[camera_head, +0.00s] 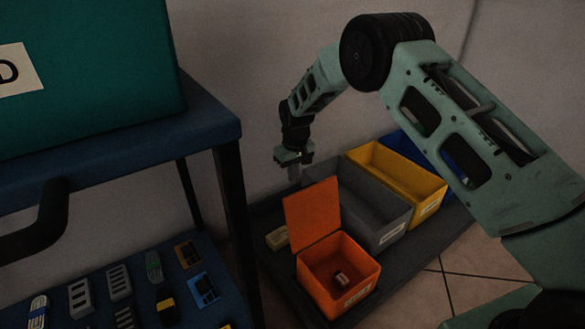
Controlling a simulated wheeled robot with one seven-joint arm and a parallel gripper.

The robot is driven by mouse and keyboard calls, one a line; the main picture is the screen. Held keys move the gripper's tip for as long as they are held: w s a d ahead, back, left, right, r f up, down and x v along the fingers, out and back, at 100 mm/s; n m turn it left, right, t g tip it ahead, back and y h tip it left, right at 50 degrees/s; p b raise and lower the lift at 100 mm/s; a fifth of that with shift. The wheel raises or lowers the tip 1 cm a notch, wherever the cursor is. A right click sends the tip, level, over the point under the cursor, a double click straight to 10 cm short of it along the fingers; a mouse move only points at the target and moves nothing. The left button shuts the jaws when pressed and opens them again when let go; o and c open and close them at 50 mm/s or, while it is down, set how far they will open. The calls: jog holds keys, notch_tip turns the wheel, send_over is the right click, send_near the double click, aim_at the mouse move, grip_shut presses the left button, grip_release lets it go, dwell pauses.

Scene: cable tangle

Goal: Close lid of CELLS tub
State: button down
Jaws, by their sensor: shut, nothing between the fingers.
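An orange tub (323,291) stands on a dark low platform, with a small pale label on its front that is too small to read. Its orange lid (312,219) stands upright at the tub's back edge, open. A small light-coloured item (342,279) lies inside the tub. My gripper (294,176) is behind and slightly left of the lid's top edge. It points down, shut and empty, and looks apart from the lid. Its fingertips are dim and hard to make out.
A grey bin (375,212), a yellow bin (400,176) and a partly hidden blue bin (408,148) stand behind the tub. A pale block (277,238) lies left of the lid. A blue-topped table (215,125) carries a teal box (100,75); a lower shelf holds several small devices.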

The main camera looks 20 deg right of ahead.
jog(key=s+b, duration=0.1)
jog(key=s, duration=0.1)
jog(key=s+d+b, duration=0.1)
jog(key=shift+s+d+f, duration=0.15)
jog(key=shift+s+f, duration=0.05)
jog(key=shift+s, duration=0.15)
dwell(0.3)
